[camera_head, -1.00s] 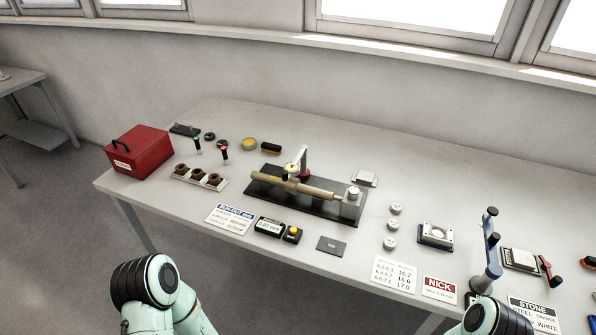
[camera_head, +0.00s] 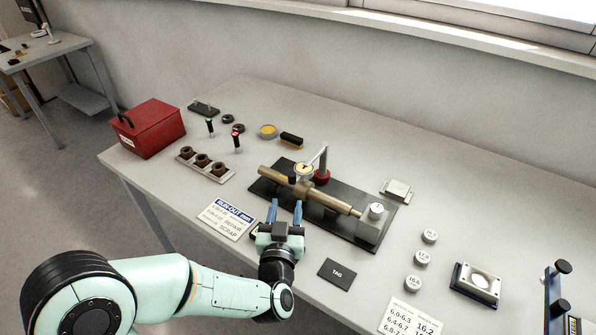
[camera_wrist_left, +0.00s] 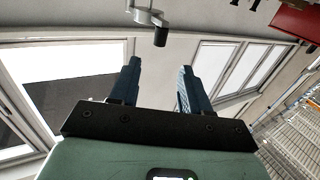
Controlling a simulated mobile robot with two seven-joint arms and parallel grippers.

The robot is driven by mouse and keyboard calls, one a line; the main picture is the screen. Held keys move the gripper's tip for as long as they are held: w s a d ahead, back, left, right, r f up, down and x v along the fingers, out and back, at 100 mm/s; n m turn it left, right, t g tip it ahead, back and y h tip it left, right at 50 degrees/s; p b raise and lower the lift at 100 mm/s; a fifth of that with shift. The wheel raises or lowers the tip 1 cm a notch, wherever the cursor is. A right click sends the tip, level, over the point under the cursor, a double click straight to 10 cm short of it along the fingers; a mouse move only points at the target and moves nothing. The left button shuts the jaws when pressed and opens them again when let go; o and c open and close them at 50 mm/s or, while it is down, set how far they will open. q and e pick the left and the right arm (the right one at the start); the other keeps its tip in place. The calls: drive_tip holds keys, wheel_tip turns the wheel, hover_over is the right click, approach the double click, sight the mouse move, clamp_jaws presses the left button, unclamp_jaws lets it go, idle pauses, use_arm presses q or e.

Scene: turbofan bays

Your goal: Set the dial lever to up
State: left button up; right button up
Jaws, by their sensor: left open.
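The run-out fixture has a dark base (camera_head: 260,188) with a tan shaft (camera_head: 330,198) lying across it. A small round dial (camera_head: 303,170) sits above the shaft, beside a pale upright arm (camera_head: 323,160) on a red foot (camera_head: 322,176). I cannot make out the lever's position for certain. My left gripper (camera_head: 285,206) is open and empty, its blue fingers pointing at the fixture's near edge, short of the dial. In the left wrist view the open fingers (camera_wrist_left: 160,68) show below a grey bracket with a dark cylinder (camera_wrist_left: 160,36). My right gripper is out of view.
A run-out card (camera_head: 228,218) lies left of my left gripper and a dark tag (camera_head: 337,274) lies right of it. A holder with brown bushings (camera_head: 206,166) and a red box (camera_head: 148,128) stand left. White round weights (camera_head: 421,257) stand right.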

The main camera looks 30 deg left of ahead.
sight(292, 179)
use_arm(q)
drive_tip(key=p+x, duration=0.1)
drive_tip(key=x, duration=1.1)
drive_tip(key=shift+d+f+p, duration=0.1)
drive_tip(key=shift+p, duration=0.3)
drive_tip(key=shift+s, duration=0.1)
clamp_jaws()
